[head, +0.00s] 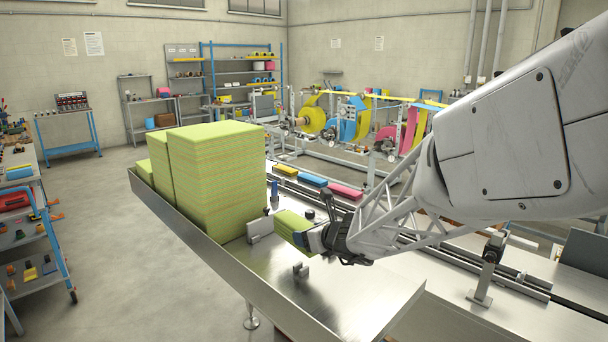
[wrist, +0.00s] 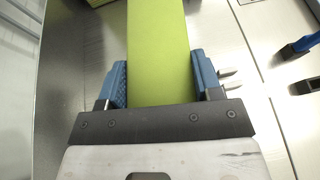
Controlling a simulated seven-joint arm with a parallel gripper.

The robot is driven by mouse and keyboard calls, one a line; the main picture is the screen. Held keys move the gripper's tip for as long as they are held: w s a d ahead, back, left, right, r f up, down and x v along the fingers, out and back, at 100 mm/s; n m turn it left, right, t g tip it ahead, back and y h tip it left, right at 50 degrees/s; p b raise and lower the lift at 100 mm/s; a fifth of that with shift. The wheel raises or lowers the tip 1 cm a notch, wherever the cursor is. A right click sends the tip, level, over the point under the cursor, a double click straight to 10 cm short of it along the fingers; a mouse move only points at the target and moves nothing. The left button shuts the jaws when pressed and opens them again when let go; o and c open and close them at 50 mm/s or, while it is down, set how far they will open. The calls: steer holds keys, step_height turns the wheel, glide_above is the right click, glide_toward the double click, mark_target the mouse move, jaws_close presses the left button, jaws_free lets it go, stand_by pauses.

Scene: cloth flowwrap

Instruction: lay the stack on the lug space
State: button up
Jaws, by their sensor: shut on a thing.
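In the head view my gripper (head: 312,240) is shut on a small yellow-green stack (head: 293,222) of cloths over the steel table. In the wrist view the stack (wrist: 160,50) lies between the two blue fingers (wrist: 160,85) and runs away from the gripper. I cannot tell whether its underside touches the table. The lug conveyor (head: 345,205) runs behind the table, with blue, yellow and pink packs (head: 312,180) lying in a row along it. The empty lug space is not clearly visible; my arm covers part of the conveyor.
Tall yellow-green cloth piles (head: 215,175) stand on the table left of my gripper. A small metal bracket (head: 259,228) stands between them and the held stack. The table's front right (head: 350,300) is bare. Film rolls (head: 312,120) stand on a machine behind.

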steer(key=s+a+r, duration=0.1)
steer(key=a+r, duration=0.2)
steer(key=a, duration=0.7)
steer(key=s+a+r, duration=0.2)
steer(key=a+r, duration=0.1)
steer(key=a, duration=0.6)
steer(key=s+a+f+n+g+y, duration=0.35)
steer(key=s+a, duration=0.35)
steer(key=s, duration=0.4)
steer(key=s+a+f+n+g+y, duration=0.2)
steer(key=s+a+f+n+g, duration=0.4)
steer(key=s, duration=0.5)
steer(key=w+a+r+m+t+h, duration=0.1)
steer(key=w+a+m+t, duration=0.3)
steer(key=w, duration=0.6)
steer(key=w+a+m+t+h, duration=0.3)
steer(key=w+m+t+h, duration=0.1)
steer(key=w, duration=0.7)
steer(key=shift+w+a+r+m+t, duration=0.15)
steer(key=shift+a+r+m+t, duration=0.25)
steer(key=shift+m+t, duration=0.15)
